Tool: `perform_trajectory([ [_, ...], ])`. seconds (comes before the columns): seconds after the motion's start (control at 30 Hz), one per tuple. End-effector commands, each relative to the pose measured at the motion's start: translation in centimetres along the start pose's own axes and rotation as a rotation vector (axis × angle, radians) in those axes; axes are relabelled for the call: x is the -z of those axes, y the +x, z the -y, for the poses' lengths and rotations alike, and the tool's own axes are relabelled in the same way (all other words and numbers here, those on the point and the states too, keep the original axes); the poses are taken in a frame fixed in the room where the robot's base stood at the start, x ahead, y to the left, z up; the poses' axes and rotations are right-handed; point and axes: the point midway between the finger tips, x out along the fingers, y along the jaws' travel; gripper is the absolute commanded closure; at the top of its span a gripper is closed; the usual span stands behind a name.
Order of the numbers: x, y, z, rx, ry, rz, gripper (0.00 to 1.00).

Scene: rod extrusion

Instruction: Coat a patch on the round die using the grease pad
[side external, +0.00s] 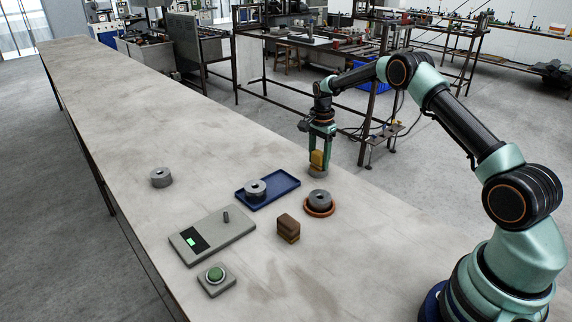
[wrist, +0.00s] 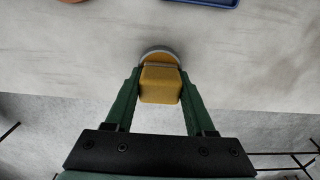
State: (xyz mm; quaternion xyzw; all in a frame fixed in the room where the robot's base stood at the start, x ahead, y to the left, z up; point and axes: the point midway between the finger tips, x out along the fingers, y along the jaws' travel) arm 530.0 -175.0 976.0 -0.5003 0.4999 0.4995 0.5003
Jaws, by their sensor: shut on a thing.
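My gripper (side external: 317,160) is shut on a yellow block-shaped pad (side external: 317,159), which also shows between the fingers in the wrist view (wrist: 160,84). A grey round die (side external: 318,173) is directly under the pad near the table's far right edge. In the wrist view only a rim of this die (wrist: 158,50) shows beyond the pad. The pad appears to be at the die's top, but I cannot tell whether they touch. The pad hides most of the die's top face.
Other grey round dies sit in a blue tray (side external: 286,183), on an orange ring (side external: 307,210), and alone at the left (side external: 161,179). A brown-and-yellow block (side external: 288,228), a grey panel with a green display (side external: 213,237) and a green button box (side external: 216,280) are nearer. The table's far left is clear.

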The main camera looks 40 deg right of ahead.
Motion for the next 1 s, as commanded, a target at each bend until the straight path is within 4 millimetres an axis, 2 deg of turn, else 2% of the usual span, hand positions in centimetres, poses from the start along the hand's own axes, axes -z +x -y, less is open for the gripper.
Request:
perform_trajectory([
  [0.17,0.0,-0.1,0.0,-0.001,0.000,0.000,0.90],
  [1.0,0.0,-6.2,0.0,0.001,0.000,0.000,0.90],
])
